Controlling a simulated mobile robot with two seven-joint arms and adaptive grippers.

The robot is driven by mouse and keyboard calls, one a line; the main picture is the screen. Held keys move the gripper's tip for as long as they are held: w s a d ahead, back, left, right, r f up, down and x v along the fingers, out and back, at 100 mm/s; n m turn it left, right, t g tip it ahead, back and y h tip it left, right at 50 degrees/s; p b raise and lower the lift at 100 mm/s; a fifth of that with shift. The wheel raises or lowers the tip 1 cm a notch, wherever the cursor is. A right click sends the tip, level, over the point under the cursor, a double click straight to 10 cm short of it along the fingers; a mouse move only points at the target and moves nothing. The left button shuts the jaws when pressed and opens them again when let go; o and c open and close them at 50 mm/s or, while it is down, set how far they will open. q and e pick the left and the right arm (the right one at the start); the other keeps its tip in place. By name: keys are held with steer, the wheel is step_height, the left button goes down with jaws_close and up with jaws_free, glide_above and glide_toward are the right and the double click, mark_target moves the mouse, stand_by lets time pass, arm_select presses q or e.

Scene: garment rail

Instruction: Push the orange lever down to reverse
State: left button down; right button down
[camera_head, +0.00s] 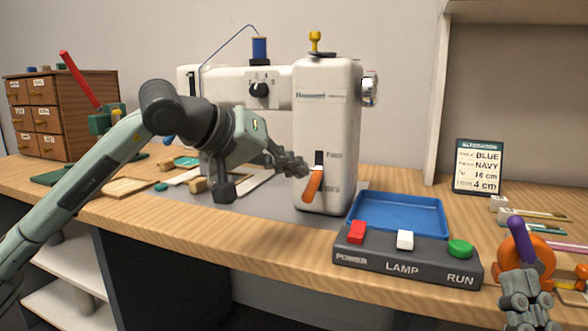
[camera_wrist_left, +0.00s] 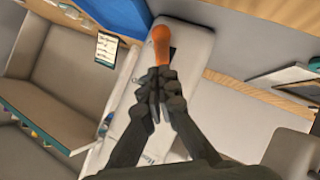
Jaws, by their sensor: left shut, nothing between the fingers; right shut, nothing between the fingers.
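The white sewing machine (camera_head: 325,120) stands on the wooden table. Its orange lever (camera_head: 313,185) slants down and to the left from a dark slot on the front, with the slot showing above it. The handle is beside the lower label, which seems to read REV; the upper one is FWD. My left gripper (camera_head: 298,168) is shut and empty at the lever's upper left. In the left wrist view the lever (camera_wrist_left: 161,45) is just beyond the closed fingertips (camera_wrist_left: 163,78); contact cannot be told. My right gripper (camera_head: 525,292) is shut and empty at the lower right, away from the machine.
A control box (camera_head: 400,259) with red, white and green buttons and a blue tray (camera_head: 398,214) are right of the machine. An alteration card (camera_head: 478,167) stands behind. A purple-handled item (camera_head: 517,236) and an orange object are near my right gripper. Wooden drawers (camera_head: 62,113) stand left.

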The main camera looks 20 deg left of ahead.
arm_select(q)
steer(key=shift+r+p, duration=0.35)
steer(key=shift+r, duration=0.3)
arm_select(e)
steer(key=shift+r, duration=0.45)
